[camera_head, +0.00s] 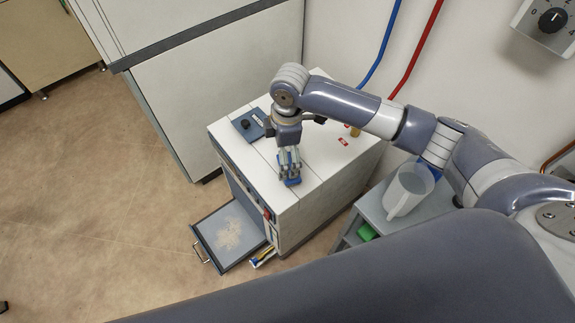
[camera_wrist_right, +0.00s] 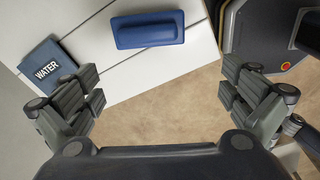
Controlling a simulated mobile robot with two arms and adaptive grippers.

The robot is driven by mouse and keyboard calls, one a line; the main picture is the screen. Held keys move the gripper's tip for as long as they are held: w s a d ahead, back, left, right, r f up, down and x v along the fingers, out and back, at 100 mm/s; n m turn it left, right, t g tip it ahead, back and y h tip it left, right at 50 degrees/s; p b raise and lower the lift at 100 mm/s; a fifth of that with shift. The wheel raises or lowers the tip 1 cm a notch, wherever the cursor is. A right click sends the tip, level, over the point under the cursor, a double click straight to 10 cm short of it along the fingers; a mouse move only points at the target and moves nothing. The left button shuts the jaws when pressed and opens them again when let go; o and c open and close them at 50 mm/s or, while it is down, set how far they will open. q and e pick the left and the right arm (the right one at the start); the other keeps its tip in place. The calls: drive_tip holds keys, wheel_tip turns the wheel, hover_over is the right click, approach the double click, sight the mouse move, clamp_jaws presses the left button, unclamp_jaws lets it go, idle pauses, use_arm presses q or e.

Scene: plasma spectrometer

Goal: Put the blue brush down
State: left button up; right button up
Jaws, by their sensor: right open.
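The blue brush (camera_wrist_right: 147,30) lies on the white top of the cabinet in the right wrist view, its long blue back facing up. My right gripper (camera_wrist_right: 163,88) is open, its two fingers wide apart with nothing between them. The brush is clear of both fingers in that view. In the head view my right gripper (camera_head: 289,164) hangs low over the cabinet top (camera_head: 318,165), and blue shows at its fingertips; the rest is hidden there. My left gripper is not in view.
A blue piece marked WATER (camera_wrist_right: 47,66) is near one finger. A blue panel with a black knob (camera_head: 248,124) is on the cabinet. An open drawer (camera_head: 228,236) holds pale crumbs. A white jug (camera_head: 407,190) stands on a grey side stand.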

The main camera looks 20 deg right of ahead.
sight(289, 164)
drive_tip(key=d, duration=0.1)
drive_tip(key=d+r, duration=0.1)
drive_tip(key=w+d+h, duration=0.1)
drive_tip(key=shift+r, duration=0.25)
drive_tip(key=f, duration=1)
drive_tip(key=shift+w+a+f, duration=0.15)
drive_tip(key=shift+w+a, duration=0.15)
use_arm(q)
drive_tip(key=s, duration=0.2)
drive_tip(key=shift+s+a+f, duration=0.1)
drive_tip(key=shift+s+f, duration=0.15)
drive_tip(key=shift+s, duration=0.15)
